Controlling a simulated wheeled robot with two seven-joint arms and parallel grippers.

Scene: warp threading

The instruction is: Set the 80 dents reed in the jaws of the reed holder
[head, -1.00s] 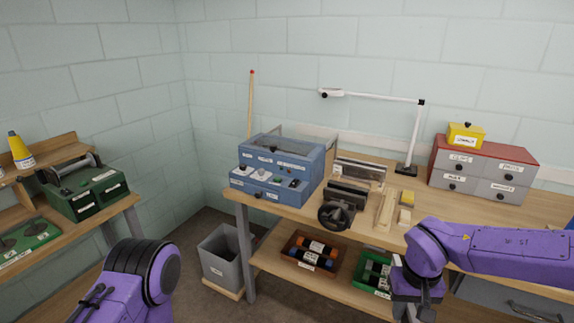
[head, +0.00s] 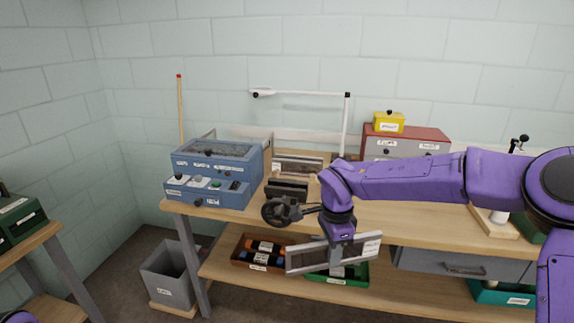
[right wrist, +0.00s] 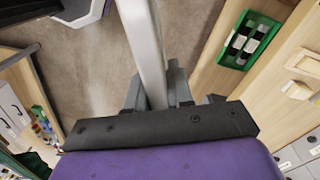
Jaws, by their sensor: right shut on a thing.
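My right gripper (head: 341,243) is shut on a long flat grey reed (head: 308,260) with a pale label at its right end. The label is too small to read. The reed hangs tilted, in front of the bench edge and below the top. In the right wrist view the reed (right wrist: 143,45) shows edge-on as a pale bar between the fingers (right wrist: 158,88). The reed holder (head: 287,187), with dark jaws and a black handwheel (head: 281,210), stands on the bench, up and left of the gripper. The reed is apart from it. My left gripper is out of view.
A blue control box (head: 213,172) stands left of the holder, and a rack (head: 298,164) of reeds behind it. A white lamp (head: 347,125) and red-topped drawers (head: 410,143) stand behind.

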